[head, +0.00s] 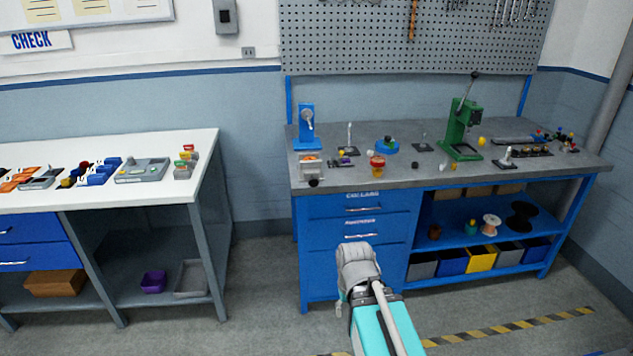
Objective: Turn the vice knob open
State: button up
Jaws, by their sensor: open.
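A small pale vice (310,163) stands near the front left of the grey bench top, with something orange between or on its jaws. A dark round knob (313,183) sits at its front, at the bench edge. My arm reaches up from the bottom of the head view. My gripper (341,303) is at the arm's far end, in front of the bench drawers, and appears below and apart from the knob. It is open and touches nothing I can see. Its fingertips are mostly hidden by my wrist.
Behind the vice stands a blue upright device (306,127). To its right are a red-and-yellow piece (377,164), a blue round base (387,147) and a green press (462,130). A white table (100,195) stands left across a floor gap. Blue drawers (352,230) face me.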

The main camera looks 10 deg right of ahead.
aim_at(313, 182)
jog(key=u, duration=0.05)
jog(key=i, duration=1)
jog(key=z, duration=0.05)
